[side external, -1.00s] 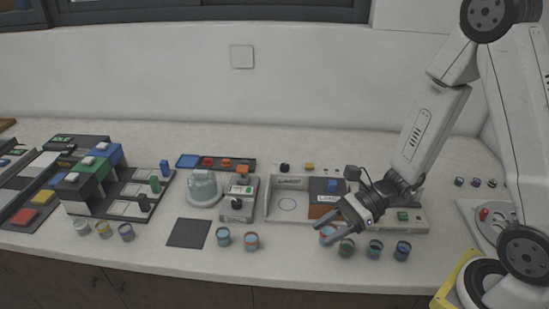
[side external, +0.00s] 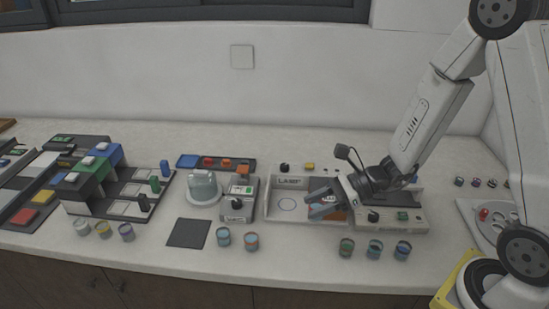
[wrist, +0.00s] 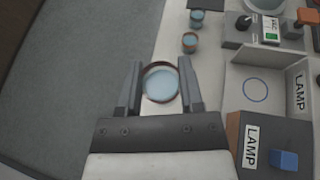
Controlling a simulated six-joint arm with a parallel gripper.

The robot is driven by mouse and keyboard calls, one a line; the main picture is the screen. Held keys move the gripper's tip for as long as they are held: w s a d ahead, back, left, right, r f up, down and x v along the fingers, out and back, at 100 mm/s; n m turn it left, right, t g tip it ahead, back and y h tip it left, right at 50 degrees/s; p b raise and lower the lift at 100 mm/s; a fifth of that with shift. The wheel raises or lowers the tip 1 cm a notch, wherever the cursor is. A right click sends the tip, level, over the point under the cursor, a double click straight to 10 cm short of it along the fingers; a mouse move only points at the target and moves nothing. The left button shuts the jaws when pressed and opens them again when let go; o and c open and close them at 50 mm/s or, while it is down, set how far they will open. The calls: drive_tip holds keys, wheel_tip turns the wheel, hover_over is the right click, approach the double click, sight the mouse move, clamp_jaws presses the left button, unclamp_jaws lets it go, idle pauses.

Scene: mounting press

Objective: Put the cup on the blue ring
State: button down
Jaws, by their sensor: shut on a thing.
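The cup (wrist: 161,84), with a brown rim and pale blue inside, is between the two fingers of my gripper (wrist: 160,75) in the wrist view. My gripper (side external: 318,204) is shut on it and holds it above the counter, near the front edge of the lamp tray. In the side view the fingers hide most of the cup. The blue ring (side external: 287,203) is a thin outline on the pale floor of the lamp tray, left of my gripper; it also shows in the wrist view (wrist: 255,90). Nothing stands on the ring.
The lamp tray (side external: 277,222) has low raised walls. Several other cups stand along the counter front, including a green-banded one (side external: 346,247). A machine with a black knob (side external: 237,204) stands just left of the tray. A dark square mat (side external: 188,233) lies farther left.

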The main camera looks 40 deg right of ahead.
drive_tip(key=w+d+r+m+t+h, duration=0.6)
drive_tip(key=w+d+r+m+h, duration=0.1)
drive_tip(key=w+r, duration=0.3)
drive_tip(key=shift+w+d+r+m, duration=0.3)
drive_tip(key=shift+w+d+m, duration=0.1)
drive_tip(key=shift+m, duration=0.3)
drive_tip(key=s+a+f+n+g+y, duration=0.1)
drive_tip(key=a+f+n+y, duration=0.1)
drive_tip(key=f, duration=0.6)
drive_tip(key=s+a+f+n+g+y, duration=0.2)
drive_tip(key=a+f+n+y, duration=0.1)
drive_tip(key=f, duration=0.5)
drive_tip(key=shift+a+f+n, duration=0.3)
drive_tip(key=shift+a+f, duration=0.1)
drive_tip(key=shift+a, duration=0.45)
drive_tip(key=shift+f, duration=2.2)
